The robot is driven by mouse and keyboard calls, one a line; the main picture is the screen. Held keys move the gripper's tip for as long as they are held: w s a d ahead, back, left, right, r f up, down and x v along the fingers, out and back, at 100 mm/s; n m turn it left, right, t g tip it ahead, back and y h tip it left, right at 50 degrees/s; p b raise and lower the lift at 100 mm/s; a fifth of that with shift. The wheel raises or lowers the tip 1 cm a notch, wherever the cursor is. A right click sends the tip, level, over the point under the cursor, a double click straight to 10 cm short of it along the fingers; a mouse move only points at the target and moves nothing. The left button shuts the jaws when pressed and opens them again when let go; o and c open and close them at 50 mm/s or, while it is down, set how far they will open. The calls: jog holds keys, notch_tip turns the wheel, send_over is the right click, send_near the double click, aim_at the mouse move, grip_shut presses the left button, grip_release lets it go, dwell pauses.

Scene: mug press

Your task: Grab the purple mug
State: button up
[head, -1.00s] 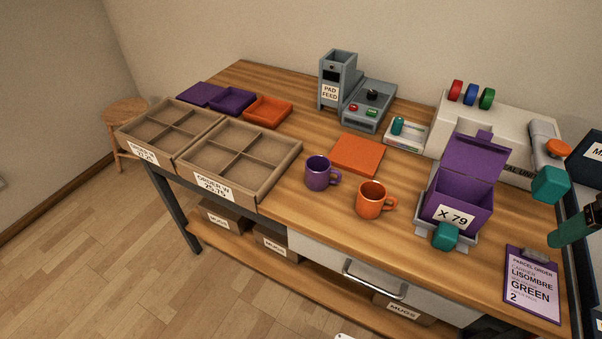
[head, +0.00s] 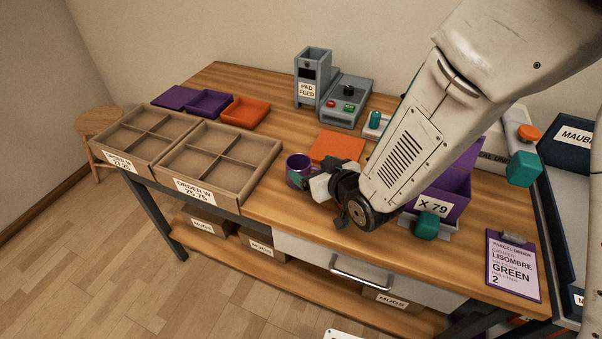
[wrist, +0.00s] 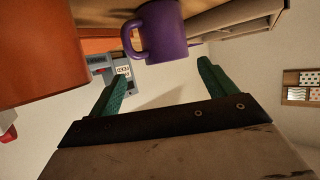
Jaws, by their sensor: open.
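The purple mug (head: 298,162) stands upright on the wooden table, its lower right side covered by my gripper in the head view. In the wrist view the purple mug (wrist: 168,32) is at the top middle, its handle to the left. My gripper (wrist: 160,74) has its two green fingers spread with nothing between them. The mug lies just beyond the fingertips, apart from them in that view. In the head view my gripper (head: 306,182) is right at the mug's front right side; whether it touches cannot be told.
The orange mug (wrist: 40,50) looms large at the wrist view's left, close beside the gripper; my arm hides it in the head view. An orange pad (head: 337,146) lies behind the mug. A divided tray (head: 228,168) stands to the left, a purple box (head: 452,196) to the right.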

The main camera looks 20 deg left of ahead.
aim_at(293, 160)
jog(key=shift+s+a+f, duration=0.1)
jog(key=shift+a+f, duration=0.2)
jog(key=shift+a, duration=0.1)
jog(key=x, duration=0.7)
jog(key=shift+a, duration=0.3)
jog(key=shift+r, duration=0.1)
jog(key=c, duration=1.2)
